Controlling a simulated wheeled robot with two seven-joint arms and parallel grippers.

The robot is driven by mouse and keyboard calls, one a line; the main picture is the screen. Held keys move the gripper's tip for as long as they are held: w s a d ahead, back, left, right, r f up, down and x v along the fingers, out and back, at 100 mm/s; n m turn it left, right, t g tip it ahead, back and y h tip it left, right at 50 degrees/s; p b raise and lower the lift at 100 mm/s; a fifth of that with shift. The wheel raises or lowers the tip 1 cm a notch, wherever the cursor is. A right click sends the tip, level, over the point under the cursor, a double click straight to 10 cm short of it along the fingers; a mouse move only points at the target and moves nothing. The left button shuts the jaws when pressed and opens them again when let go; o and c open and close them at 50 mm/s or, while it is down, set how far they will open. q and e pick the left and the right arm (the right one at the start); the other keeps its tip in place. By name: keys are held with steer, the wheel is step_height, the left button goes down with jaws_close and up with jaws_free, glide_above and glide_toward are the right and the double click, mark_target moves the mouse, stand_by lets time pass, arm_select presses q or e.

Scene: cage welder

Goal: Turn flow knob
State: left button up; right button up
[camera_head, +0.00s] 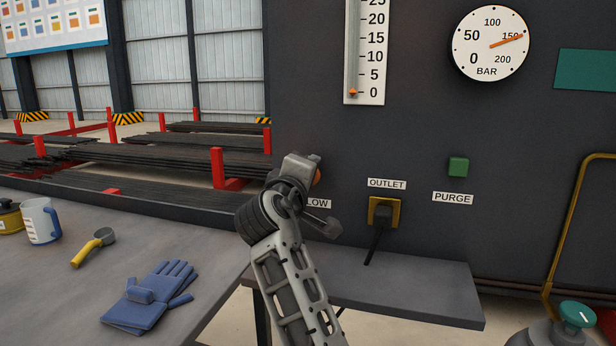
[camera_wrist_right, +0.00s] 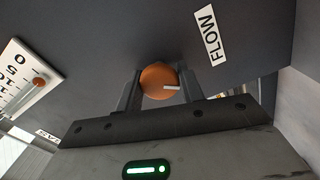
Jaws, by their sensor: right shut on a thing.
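The orange flow knob (camera_wrist_right: 157,77) sits on the dark panel beside the FLOW label (camera_wrist_right: 210,36). The knob's white mark points right and slightly down in the right wrist view. My right gripper (camera_wrist_right: 160,84) is shut on the knob, one finger on each side. In the head view my right arm covers most of the knob, leaving an orange sliver (camera_head: 317,176). The flow scale (camera_head: 367,55) above has its orange marker at 0. My left gripper is in neither view.
A pressure gauge (camera_head: 490,44) reads a little above 150 bar. The outlet fitting (camera_head: 384,211) and green PURGE button (camera_head: 458,167) are right of my arm. A grey shelf (camera_head: 420,290) juts out below. Blue gloves (camera_head: 150,298) lie on the table at left.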

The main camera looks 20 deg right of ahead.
steer(key=shift+f, duration=0.15)
steer(key=o, duration=0.9)
arm_select(q)
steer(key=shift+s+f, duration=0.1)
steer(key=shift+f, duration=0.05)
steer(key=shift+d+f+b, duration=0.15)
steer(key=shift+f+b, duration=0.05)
steer(key=shift+b, duration=0.7)
arm_select(e)
steer(key=shift+v, duration=6.1)
